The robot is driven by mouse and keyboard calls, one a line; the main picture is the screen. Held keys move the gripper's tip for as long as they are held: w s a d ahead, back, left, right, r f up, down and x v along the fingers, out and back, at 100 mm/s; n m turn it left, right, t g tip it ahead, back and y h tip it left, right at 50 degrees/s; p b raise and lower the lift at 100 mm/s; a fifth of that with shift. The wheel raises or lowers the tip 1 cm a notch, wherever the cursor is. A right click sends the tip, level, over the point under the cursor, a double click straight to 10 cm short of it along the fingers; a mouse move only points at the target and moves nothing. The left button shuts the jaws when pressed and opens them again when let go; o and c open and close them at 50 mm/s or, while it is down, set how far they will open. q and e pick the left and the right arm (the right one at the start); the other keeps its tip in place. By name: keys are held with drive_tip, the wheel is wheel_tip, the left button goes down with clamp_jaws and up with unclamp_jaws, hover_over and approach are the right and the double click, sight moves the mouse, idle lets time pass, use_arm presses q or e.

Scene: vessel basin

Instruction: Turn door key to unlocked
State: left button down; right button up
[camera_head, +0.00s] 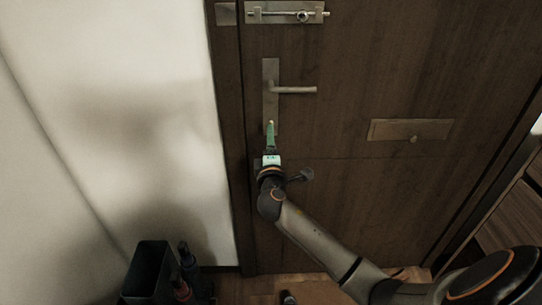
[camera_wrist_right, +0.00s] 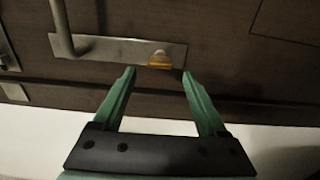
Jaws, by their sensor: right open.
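The gold-coloured door key (camera_wrist_right: 160,61) sits at one end of the metal handle plate (camera_wrist_right: 115,49) in the right wrist view. The plate (camera_head: 268,75) is upright on the dark door (camera_head: 350,75) in the head view, with the lever handle (camera_head: 295,90) pointing right. My right gripper (camera_wrist_right: 158,74) has green fingers, open on either side of the key's line, with the key just beyond the tips and nothing between them. In the head view my right gripper (camera_head: 270,126) is at the plate's lower end and largely hides the key. My left gripper is not in view.
A slide bolt (camera_head: 287,13) is above the handle, and a mail slot plate (camera_head: 410,130) is at the right. A dark bin (camera_head: 147,270) with bottles (camera_head: 187,270) beside it stands on the floor at lower left. A pale wall (camera_head: 110,110) borders the door.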

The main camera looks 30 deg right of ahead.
drive_tip(key=v, duration=0.6)
drive_tip(key=shift+s+a, duration=0.15)
drive_tip(key=shift+s, duration=0.05)
drive_tip(key=s+a+f+m+g+y+p, duration=0.1)
drive_tip(key=s+a+f+g+y+p, duration=0.1)
drive_tip(key=s+a+f+y, duration=0.45)
drive_tip(key=s+a+f+m+g+y+p, duration=0.1)
drive_tip(key=s+f+g+p, duration=0.15)
drive_tip(key=f, duration=0.65)
drive_tip(key=s+a+f+m+y+p, duration=0.1)
drive_tip(key=s+a+f+m+y, duration=0.1)
drive_tip(key=s, duration=0.6)
drive_tip(key=s+a+f+m+g+y, duration=0.1)
drive_tip(key=s+a+f+m+y, duration=0.1)
drive_tip(key=s+a+m, duration=0.3)
drive_tip(key=s+a+f, duration=0.1)
drive_tip(key=s, duration=0.1)
drive_tip(key=shift+s+f+m+p, duration=0.3)
drive_tip(key=shift+s+f+p, duration=0.05)
drive_tip(key=shift+s+p, duration=0.05)
drive_tip(key=shift+g, duration=0.25)
